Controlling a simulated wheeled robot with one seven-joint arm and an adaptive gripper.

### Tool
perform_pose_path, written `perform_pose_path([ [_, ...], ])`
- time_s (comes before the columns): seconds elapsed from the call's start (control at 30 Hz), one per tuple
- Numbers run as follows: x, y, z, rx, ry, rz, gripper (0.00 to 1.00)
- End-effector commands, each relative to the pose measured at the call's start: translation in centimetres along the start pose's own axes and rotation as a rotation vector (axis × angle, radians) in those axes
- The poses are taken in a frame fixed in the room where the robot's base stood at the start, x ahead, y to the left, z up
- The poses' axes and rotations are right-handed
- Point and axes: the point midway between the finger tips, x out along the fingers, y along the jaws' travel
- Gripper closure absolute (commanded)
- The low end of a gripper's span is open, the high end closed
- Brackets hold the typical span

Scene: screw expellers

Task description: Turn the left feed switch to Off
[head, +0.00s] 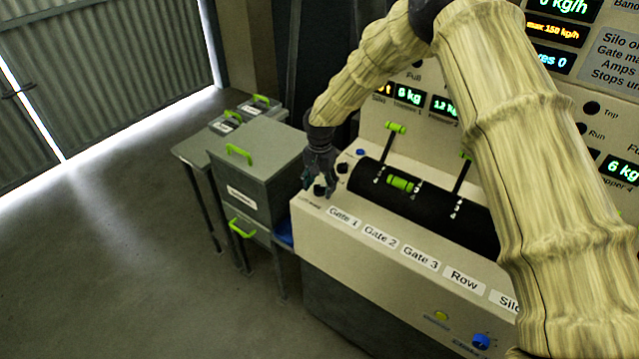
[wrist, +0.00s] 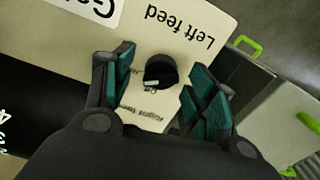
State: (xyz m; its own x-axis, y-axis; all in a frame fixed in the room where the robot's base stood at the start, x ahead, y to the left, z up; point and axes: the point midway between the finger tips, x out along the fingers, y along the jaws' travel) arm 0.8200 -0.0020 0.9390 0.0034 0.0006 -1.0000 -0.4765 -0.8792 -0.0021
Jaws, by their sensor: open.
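The left feed switch (wrist: 160,72) is a round black knob with a white pointer mark in the wrist view. The printed "Left feed" label (wrist: 178,28) stands beside it, upside down. Small lettering, apparently including "Off", lies by the pointer side and is partly covered. My gripper (wrist: 158,62) is open, with one teal-padded finger on each side of the knob and a visible gap to both. In the head view my gripper (head: 320,186) points down at the panel's left end, over a dark knob (head: 319,191).
A "Right feed" label (wrist: 143,117) shows below the knob in the wrist view. Another dark knob (head: 342,168) and a blue button (head: 361,152) sit close behind. Grey boxes (head: 255,165) with green handles stand left.

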Motion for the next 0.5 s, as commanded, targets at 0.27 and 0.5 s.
perform_pose_path([
  [0.27, 0.50, -0.03, 0.07, -0.001, 0.000, 0.001, 0.44],
  [0.5, 0.49, -0.02, 0.08, -0.001, 0.000, 0.001, 0.65],
])
